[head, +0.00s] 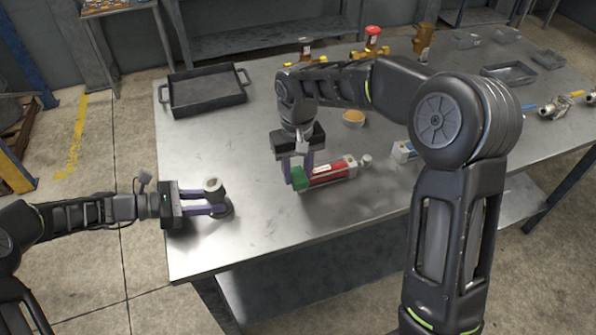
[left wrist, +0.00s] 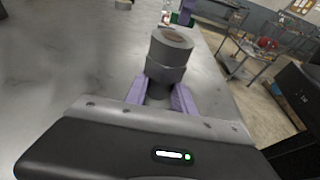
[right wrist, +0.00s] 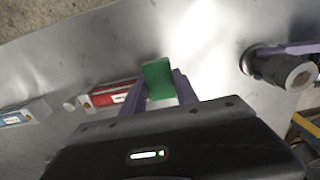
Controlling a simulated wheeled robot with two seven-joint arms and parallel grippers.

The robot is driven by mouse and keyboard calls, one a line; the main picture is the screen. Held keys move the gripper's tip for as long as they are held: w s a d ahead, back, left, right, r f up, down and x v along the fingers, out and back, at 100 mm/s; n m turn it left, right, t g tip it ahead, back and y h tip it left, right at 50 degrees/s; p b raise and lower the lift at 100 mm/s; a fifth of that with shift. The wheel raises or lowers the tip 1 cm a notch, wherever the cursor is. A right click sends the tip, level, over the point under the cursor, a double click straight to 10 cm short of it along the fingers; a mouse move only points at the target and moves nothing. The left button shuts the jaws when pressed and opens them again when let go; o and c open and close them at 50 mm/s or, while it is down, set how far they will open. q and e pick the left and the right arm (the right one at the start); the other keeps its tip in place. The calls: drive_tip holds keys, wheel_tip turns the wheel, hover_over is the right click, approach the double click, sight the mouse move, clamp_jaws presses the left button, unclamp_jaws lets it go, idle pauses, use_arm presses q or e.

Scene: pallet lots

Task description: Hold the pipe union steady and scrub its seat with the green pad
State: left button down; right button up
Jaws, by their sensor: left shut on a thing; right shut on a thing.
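The grey pipe union (head: 213,187) stands upright near the table's left front edge. My left gripper (head: 222,203) is shut around its body, and the union's open round top shows in the left wrist view (left wrist: 171,40). The green pad (head: 298,178) is at the left end of a red-labelled tube, right of the union and apart from it. My right gripper (head: 298,170) is shut on the pad, which shows between its purple fingers in the right wrist view (right wrist: 158,80). The pad's underside is hidden.
A red-labelled tube (head: 328,172) lies beside the pad, with a blue-labelled one (head: 403,152) further right. A black tray (head: 206,92) stands at the back left. A small yellowish round thing (head: 353,117) lies behind. Table is clear between union and pad.

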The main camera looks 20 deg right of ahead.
drive_tip(key=w+a+r, duration=0.3)
drive_tip(key=a+r, duration=0.2)
drive_tip(key=a, duration=0.5)
approach(208, 185)
drive_tip(key=shift+w+d+f, duration=0.1)
drive_tip(key=shift+d+f, duration=0.2)
drive_tip(key=shift+d, duration=0.1)
drive_tip(key=shift+d+f, duration=0.1)
drive_tip(key=shift+f, duration=2.5)
drive_tip(key=shift+f, duration=0.4)
drive_tip(key=shift+a, duration=0.2)
drive_tip(key=shift+a, duration=0.3)
